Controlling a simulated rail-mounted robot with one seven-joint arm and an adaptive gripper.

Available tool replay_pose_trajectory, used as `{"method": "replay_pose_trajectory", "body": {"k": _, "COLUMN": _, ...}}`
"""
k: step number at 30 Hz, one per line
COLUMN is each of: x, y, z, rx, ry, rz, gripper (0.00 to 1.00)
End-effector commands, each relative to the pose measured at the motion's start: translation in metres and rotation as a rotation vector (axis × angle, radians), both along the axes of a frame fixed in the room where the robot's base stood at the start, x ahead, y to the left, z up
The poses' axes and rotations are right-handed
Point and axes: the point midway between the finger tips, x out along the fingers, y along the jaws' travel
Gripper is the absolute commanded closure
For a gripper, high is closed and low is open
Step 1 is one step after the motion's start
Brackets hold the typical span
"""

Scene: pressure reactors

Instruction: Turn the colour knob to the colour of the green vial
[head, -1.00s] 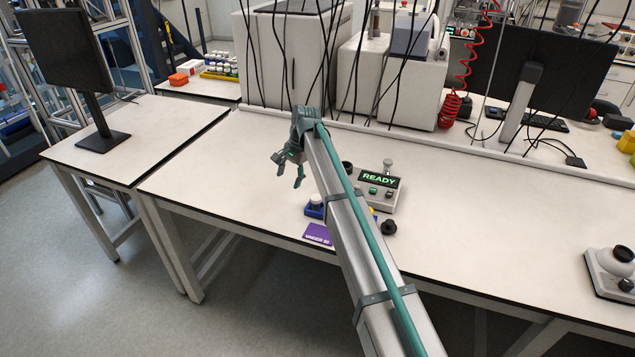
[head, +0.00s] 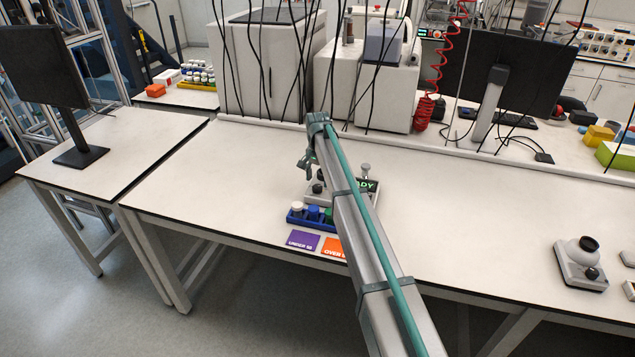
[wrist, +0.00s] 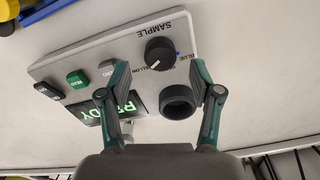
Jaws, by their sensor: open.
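The colour knob (wrist: 161,54), black and round, is on the pale instrument panel (wrist: 60,65) in the wrist view, under the word SAMPLE. BLUE and YELLOW labels are readable beside it; I cannot tell its setting clearly. My gripper (wrist: 160,76) is open and empty, its two fingers apart on either side of the knob in the picture, with no visible contact. In the head view my gripper (head: 308,166) is over the instrument. The green vial (head: 329,215) stands in the blue rack (head: 300,221) in front, partly hidden by my arm.
A black ring-shaped port (wrist: 178,102), a READY display (wrist: 112,112) and a green button (wrist: 78,78) are close to the knob. White (head: 297,207) and blue (head: 313,212) vials share the rack. Purple (head: 302,240) and orange (head: 333,248) cards lie in front.

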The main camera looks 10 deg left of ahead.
Motion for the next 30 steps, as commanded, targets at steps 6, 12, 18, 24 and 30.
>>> {"method": "replay_pose_trajectory", "body": {"k": 6, "x": 0.0, "y": 0.0, "z": -0.024, "rx": 0.0, "ry": 0.001, "rz": 0.0, "gripper": 0.36}}
{"method": "replay_pose_trajectory", "body": {"k": 12, "x": 0.0, "y": 0.0, "z": -0.031, "rx": 0.0, "ry": 0.001, "rz": 0.0, "gripper": 0.36}}
{"method": "replay_pose_trajectory", "body": {"k": 18, "x": 0.0, "y": 0.0, "z": -0.031, "rx": 0.0, "ry": 0.0, "rz": 0.0, "gripper": 0.36}}
{"method": "replay_pose_trajectory", "body": {"k": 24, "x": 0.0, "y": 0.0, "z": -0.031, "rx": 0.0, "ry": 0.0, "rz": 0.0, "gripper": 0.69}}
{"method": "replay_pose_trajectory", "body": {"k": 30, "x": 0.0, "y": 0.0, "z": -0.031, "rx": 0.0, "ry": 0.001, "rz": 0.0, "gripper": 0.96}}
